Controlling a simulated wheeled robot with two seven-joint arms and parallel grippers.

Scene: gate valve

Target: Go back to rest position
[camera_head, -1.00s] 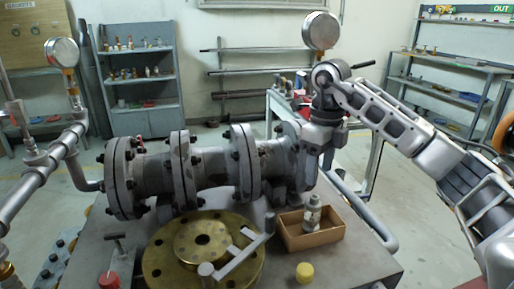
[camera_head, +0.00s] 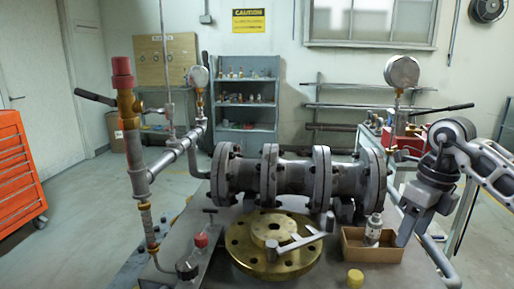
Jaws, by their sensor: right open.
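My right gripper (camera_head: 424,212) hangs at the right of the head view, on the arm that comes in from the right edge. Its fingers point down, are open and hold nothing visible. It is close to the right end of the grey flanged valve pipe (camera_head: 345,180) and above the right side of the open box (camera_head: 375,252); I cannot tell the exact gap in depth. The valve pipe lies across the workbench (camera_head: 320,272). A brass flange disc (camera_head: 250,255) lies in front of it with a grey handle (camera_head: 298,243) across it. My left gripper is out of view.
A small bottle (camera_head: 373,230) stands in the box. A yellow cap (camera_head: 355,278) lies in front. An upright pipe with a red top (camera_head: 122,75) stands at left. A round gauge (camera_head: 402,72) rises behind the pipe's right end. Clear floor lies at left by an orange cabinet (camera_head: 18,170).

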